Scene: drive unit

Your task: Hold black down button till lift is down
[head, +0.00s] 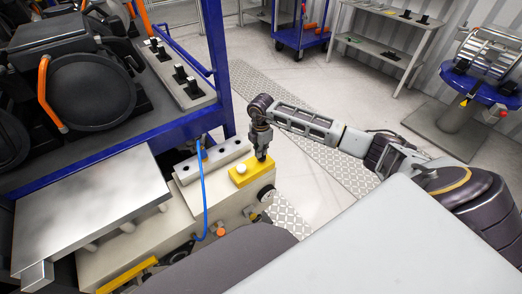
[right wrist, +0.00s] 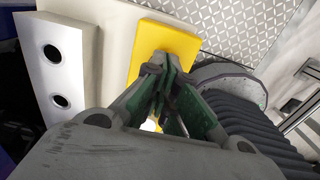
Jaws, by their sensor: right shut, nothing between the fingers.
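The yellow button box (head: 240,180) sits on the end of the pale machine base, and a white button (head: 240,168) shows on its top. My right gripper (head: 262,157) points straight down at the box, its fingertips at the right part of the top. In the right wrist view, the shut, empty fingers (right wrist: 160,66) lie over the yellow box (right wrist: 178,38). A white button (right wrist: 150,124) shows between the finger links. The black button cannot be made out; the fingertips cover that spot. Whether they touch or press it cannot be told. My left gripper is out of view.
A blue cable (head: 203,195) hangs beside the box. A metal plate (head: 90,215) and a blue frame (head: 170,130) carrying a dark drive unit stand at left. The floor (head: 330,210) to the right is clear. A blue cart (head: 300,38) and shelves stand behind.

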